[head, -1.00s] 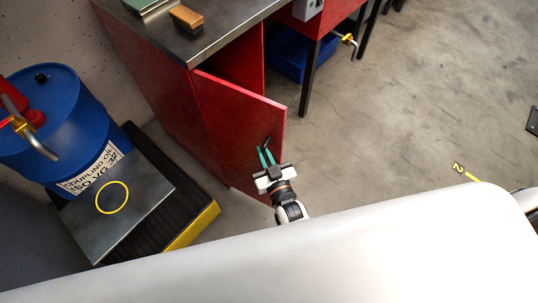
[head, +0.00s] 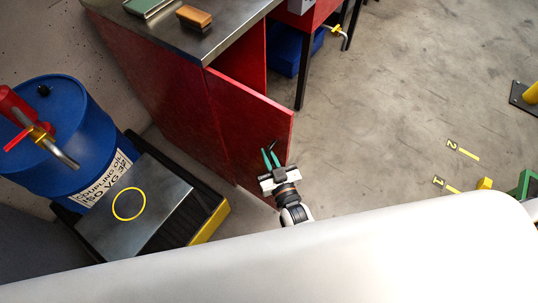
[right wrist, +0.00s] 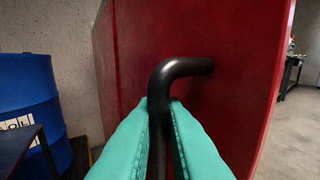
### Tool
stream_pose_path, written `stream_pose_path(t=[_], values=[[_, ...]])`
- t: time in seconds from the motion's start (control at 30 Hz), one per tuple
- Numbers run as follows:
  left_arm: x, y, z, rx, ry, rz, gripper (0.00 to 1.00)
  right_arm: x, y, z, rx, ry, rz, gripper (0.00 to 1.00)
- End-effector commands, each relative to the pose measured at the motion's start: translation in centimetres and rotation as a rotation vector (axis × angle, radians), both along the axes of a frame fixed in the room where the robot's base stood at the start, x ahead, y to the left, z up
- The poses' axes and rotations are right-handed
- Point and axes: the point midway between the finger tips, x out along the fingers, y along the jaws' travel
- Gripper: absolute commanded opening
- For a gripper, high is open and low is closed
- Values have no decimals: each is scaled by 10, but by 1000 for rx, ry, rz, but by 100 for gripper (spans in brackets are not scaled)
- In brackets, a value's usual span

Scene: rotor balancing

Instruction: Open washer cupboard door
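The red washer cupboard door (head: 250,130) stands ajar, swung out from the red cupboard (head: 165,85) under a metal top. A dark interior gap shows behind it. Its black bent handle (right wrist: 182,68) is on the outer face, near the free edge. My right gripper (head: 271,158) is at the handle, with its teal fingers on either side of the bar. In the right wrist view the fingers (right wrist: 160,115) close tightly around the handle's upright part. My left gripper is not in view.
A blue coupling oil drum (head: 60,130) and a dark pallet with a metal plate (head: 150,225) stand left of the door. A blue bin (head: 287,52) sits under the red bench behind. The concrete floor (head: 400,110) to the right is mostly clear.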

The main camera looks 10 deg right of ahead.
Motion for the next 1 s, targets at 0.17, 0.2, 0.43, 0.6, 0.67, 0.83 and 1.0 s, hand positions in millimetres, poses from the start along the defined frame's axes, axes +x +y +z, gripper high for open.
stream_pose_path(t=[0.17,0.2,0.43,0.6,0.67,0.83,1.0], values=[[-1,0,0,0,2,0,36,2,2,3,1,-8,2,28],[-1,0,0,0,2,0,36,2,2,3,1,-7,2,28],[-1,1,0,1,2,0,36,-1,0,1,0,-3,1,28],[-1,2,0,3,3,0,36,-22,-3,0,0,0,1,28],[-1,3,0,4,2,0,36,-34,-4,0,1,0,2,28],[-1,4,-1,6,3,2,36,-71,-11,-1,0,0,2,28],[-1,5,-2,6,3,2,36,-99,-15,0,1,-2,2,28]])
